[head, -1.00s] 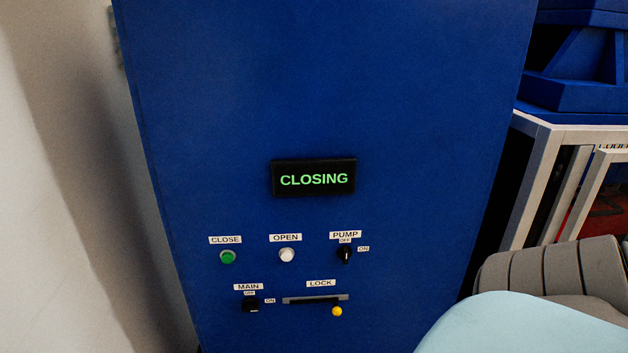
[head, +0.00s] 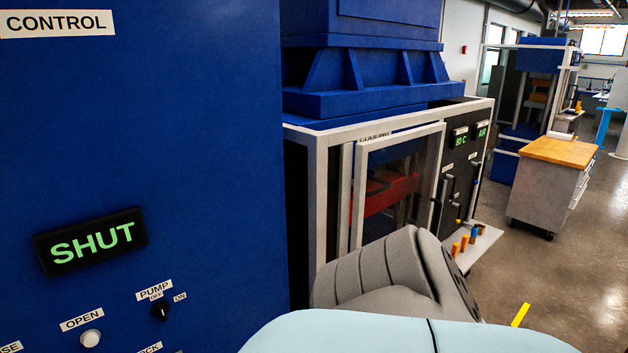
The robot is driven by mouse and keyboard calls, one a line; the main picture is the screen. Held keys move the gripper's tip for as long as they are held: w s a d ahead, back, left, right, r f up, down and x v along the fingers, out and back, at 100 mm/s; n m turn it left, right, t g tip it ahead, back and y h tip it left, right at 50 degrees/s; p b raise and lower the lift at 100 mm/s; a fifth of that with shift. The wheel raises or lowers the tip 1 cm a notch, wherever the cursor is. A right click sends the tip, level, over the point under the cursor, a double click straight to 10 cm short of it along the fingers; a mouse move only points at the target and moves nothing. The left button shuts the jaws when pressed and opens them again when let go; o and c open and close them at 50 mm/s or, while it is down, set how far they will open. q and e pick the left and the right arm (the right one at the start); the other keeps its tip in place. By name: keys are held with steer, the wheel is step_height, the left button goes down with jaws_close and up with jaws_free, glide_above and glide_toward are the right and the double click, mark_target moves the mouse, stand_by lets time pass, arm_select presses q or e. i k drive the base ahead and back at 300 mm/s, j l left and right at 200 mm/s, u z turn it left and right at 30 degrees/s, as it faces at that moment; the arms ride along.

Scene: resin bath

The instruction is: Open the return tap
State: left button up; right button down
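A black panel (head: 459,165) on the side of the white-framed machine carries several small labels and levers, including a grey lever (head: 447,188) and a longer handle (head: 475,190). The labels are too small to read, so I cannot tell which part, if any, is the return tap. Two green displays sit at the panel's top, one reading 80 C (head: 461,141) and one that seems to read AIR (head: 482,133). Neither gripper is in view. A grey and light blue arm of mine fills the lower middle and hides the panel's lower left.
The blue control cabinet (head: 200,130) stands close at left, its display (head: 91,241) reading SHUT. A white-framed door (head: 360,200) is beside the black panel. Orange and yellow pieces (head: 464,243) stand on a white shelf. A wood-topped cart (head: 558,152) stands farther right, with open floor before it.

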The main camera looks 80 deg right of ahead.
mark_target(451, 198)
steer(key=z, duration=1.75)
steer(key=l+z, duration=0.1)
steer(key=z, duration=0.3)
steer(key=l+z, duration=0.1)
steer(key=z, duration=0.25)
steer(key=i+z, duration=0.1)
steer(key=z, duration=0.3)
steer(key=l+z, duration=0.15)
steer(key=z, duration=0.25)
steer(key=i+l, duration=0.2)
steer(key=i+l+u, duration=0.1)
steer(key=i+u, duration=0.15)
steer(key=u, duration=0.25)
steer(key=i+l+u, duration=0.15)
steer(key=u, duration=0.3)
steer(key=i+l, duration=0.05)
steer(key=i, duration=0.05)
